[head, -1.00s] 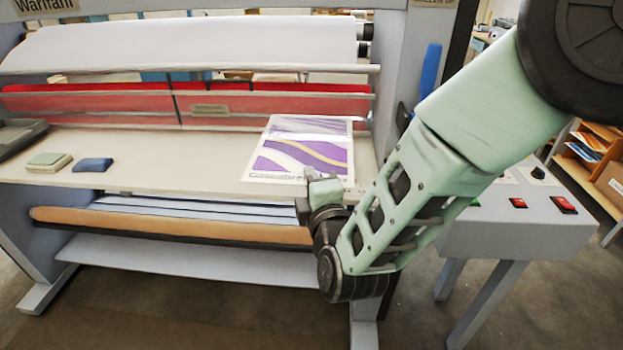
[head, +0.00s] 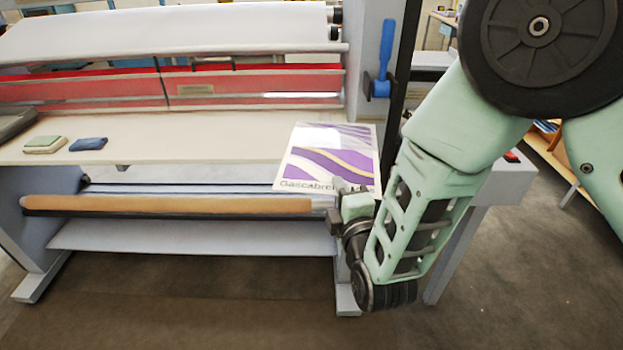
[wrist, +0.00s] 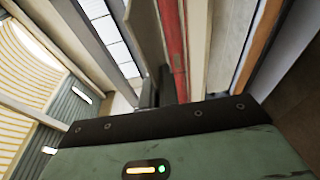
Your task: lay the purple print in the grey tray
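The purple print (head: 330,160), a white sheet with purple waves and lettering along its near edge, shows at the right end of the machine's pale table. Its near part reaches out past the table's front edge. My gripper (head: 348,192) is at the print's near right edge and appears shut on it; the fingertips are small and partly hidden. In the wrist view the dark fingers show only partly, and the print's face is not visible.
The pale table (head: 190,138) is mostly bare, with a green pad (head: 45,144) and a blue pad (head: 88,144) at left. A tan roller (head: 170,205) and a grey shelf (head: 200,236) lie below. A control stand is right of the machine, partly behind my arm.

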